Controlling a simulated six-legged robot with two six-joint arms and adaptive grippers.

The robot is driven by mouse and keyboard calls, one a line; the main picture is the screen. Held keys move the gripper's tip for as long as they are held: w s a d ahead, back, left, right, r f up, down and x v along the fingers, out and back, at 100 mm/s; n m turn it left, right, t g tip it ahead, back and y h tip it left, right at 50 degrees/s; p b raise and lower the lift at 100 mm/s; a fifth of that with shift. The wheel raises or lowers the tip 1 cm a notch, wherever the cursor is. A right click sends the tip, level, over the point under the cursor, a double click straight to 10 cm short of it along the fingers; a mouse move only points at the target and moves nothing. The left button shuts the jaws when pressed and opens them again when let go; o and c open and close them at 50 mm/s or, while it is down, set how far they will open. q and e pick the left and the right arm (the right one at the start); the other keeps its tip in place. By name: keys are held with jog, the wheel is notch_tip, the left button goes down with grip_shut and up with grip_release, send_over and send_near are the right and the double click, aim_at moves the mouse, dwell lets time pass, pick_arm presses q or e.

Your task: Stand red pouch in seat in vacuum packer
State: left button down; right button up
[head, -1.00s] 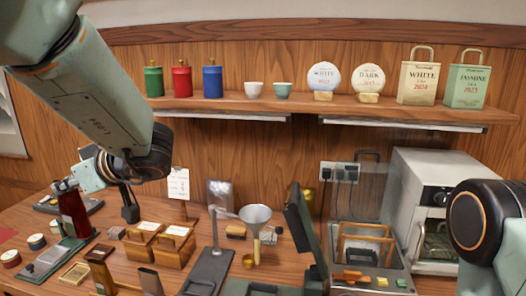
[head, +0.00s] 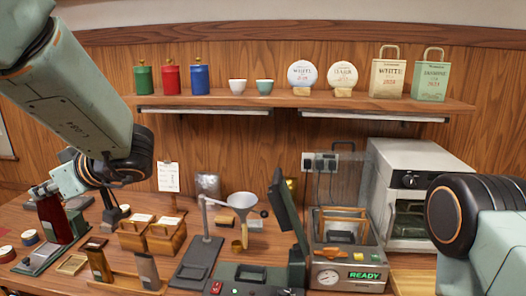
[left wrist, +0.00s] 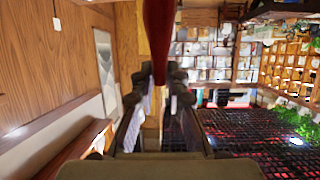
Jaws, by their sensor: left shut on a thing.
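My left gripper (head: 45,190) is at the far left of the head view, shut on the top of the dark red pouch (head: 54,220). The pouch hangs upright over the left end of the bench; whether its base touches anything is unclear. In the left wrist view the red pouch (left wrist: 160,35) shows beyond the fingers. The vacuum packer (head: 348,277) stands right of centre, with a gauge and a green READY display on its front. A wooden frame (head: 340,213) shows in its top; I cannot make out the seat clearly. My right gripper is out of view.
A dark raised panel (head: 287,205) stands just left of the packer. A funnel stand (head: 205,245), wooden boxes (head: 166,237) and upright blocks (head: 98,262) crowd the bench between pouch and packer. A white oven (head: 408,160) stands behind right. A shelf (head: 300,98) runs above.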

pick_arm(q)
jog(key=shift+w+d+f, duration=0.1)
jog(key=shift+d, duration=0.1)
jog(key=w+d+r+m+t+h+b, duration=0.1)
jog(key=w+d+m+t+h, duration=0.2)
jog(key=w+m+t, duration=0.25)
jog(key=w+d+m+t+h, duration=0.2)
jog(key=w+m+t+h, duration=0.15)
jog(key=w, duration=0.35)
jog(key=w+d+f+m+t+h+b, duration=0.1)
jog(key=d+f+m+t+h+b, duration=0.1)
jog(key=d+f+m+h, duration=0.35)
jog(key=s+d+f+m+g+h+b, duration=0.1)
jog(key=s+d+f+m+h+b, duration=0.3)
jog(key=s+f, duration=0.3)
jog(key=s+d+f+m+g+h+b, duration=0.2)
jog(key=s+d+f+m+h+b, duration=0.2)
jog(key=f, duration=1)
jog(key=s+d+f+m+g+h+b, duration=0.2)
jog(key=s+d+f+m+h+b, duration=0.2)
jog(key=s+f, duration=0.6)
jog(key=shift+d+f+m+b, duration=0.2)
jog(key=shift+f+m+b, duration=0.15)
jog(key=shift+f+b, duration=0.55)
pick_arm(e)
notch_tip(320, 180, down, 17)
pick_arm(q)
jog(key=shift+r, duration=0.25)
